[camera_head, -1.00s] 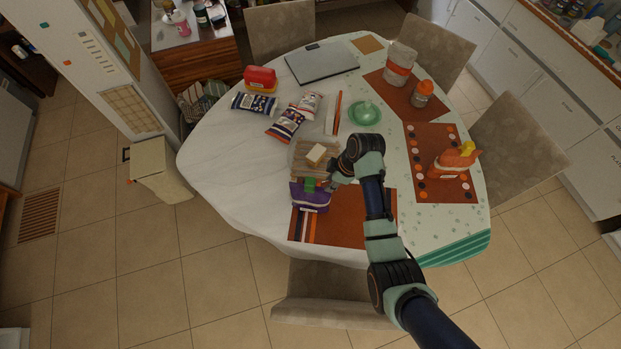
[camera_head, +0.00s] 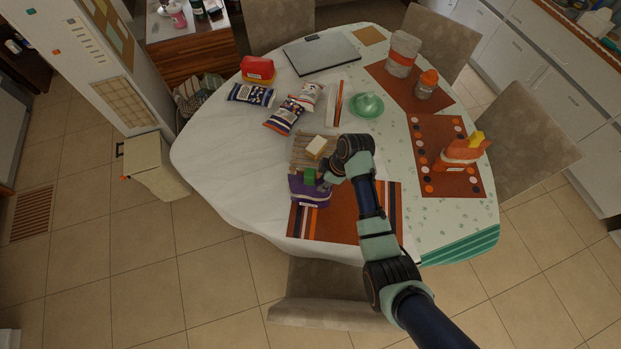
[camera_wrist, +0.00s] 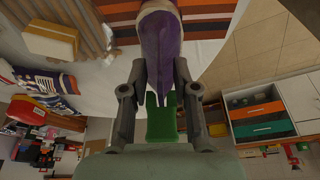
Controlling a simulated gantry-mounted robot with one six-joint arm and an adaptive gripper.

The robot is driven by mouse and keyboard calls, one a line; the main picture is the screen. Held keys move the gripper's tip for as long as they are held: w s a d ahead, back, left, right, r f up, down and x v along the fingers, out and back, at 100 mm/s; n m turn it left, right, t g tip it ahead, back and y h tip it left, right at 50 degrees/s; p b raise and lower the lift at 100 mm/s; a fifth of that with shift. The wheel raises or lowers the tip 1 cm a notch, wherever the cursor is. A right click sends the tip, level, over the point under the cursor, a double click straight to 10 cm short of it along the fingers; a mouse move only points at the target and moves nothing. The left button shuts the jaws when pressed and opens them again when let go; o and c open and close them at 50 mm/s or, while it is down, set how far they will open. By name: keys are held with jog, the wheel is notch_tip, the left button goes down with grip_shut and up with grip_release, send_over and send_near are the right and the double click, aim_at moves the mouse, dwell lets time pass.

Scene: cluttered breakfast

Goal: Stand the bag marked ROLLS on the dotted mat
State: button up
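A purple bag (camera_head: 311,192) with a green clip (camera_head: 309,174) and a pale, unreadable label stands at the left end of the striped mat (camera_head: 345,222). My gripper (camera_head: 325,181) is at its top, partly hidden behind my wrist. In the wrist view both fingertips (camera_wrist: 160,68) touch the sides of the purple bag (camera_wrist: 160,35), with the green clip (camera_wrist: 161,122) between the fingers. The dotted mat (camera_head: 432,133) lies at the right of the table. An orange bag (camera_head: 462,151) with a yellow clip (camera_head: 477,138) stands on it; its label is too small to read.
A green dish (camera_head: 367,106), a jar (camera_head: 403,53) and an orange-lidded bottle (camera_head: 427,84) stand farther back. The dotted mat's far end is bare.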

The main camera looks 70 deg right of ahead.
grip_shut()
jog(key=shift+r, duration=0.15)
jog(key=shift+r+p, duration=2.35)
jog(key=shift+p, duration=0.15)
